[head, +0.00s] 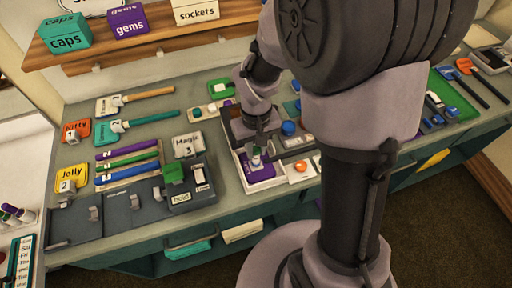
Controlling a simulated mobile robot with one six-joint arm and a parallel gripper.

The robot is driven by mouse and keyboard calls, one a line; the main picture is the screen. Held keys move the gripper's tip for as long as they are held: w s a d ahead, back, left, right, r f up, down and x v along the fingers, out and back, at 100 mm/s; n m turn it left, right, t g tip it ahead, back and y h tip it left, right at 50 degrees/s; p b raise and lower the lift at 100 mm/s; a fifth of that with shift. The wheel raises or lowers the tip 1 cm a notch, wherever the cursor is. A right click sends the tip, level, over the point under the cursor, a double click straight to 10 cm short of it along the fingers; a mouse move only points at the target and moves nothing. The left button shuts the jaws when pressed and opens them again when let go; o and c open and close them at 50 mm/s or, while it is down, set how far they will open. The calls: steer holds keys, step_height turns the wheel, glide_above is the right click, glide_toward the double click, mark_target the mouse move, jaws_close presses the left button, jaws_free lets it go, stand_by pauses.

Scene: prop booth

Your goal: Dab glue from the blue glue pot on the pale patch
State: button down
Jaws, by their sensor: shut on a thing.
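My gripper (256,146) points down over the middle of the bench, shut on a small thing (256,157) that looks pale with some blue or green. Too little of it shows to name it. Just below is a purple piece (262,173) in a pale tray (241,184); I cannot tell whether the held thing touches it. A round blue thing (288,128), possibly the glue pot, stands just right of my gripper. I cannot pick out the pale patch for sure; my arm hides part of the bench.
A grey holder with a green block (173,173) stands left of my gripper. Several coloured rods (128,160) and two handled tools (140,96) lie farther left. A white piece with an orange dot (300,168) is close on the right. A shelf with labelled boxes (128,21) runs behind.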

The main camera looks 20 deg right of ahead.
steer(key=shift+f, duration=0.35)
stand_by(0.3)
steer(key=shift+w+r, duration=0.1)
steer(key=shift+w, duration=0.2)
steer(key=shift+s+b, duration=0.3)
steer(key=shift+s, duration=0.3)
steer(key=shift+w, duration=0.2)
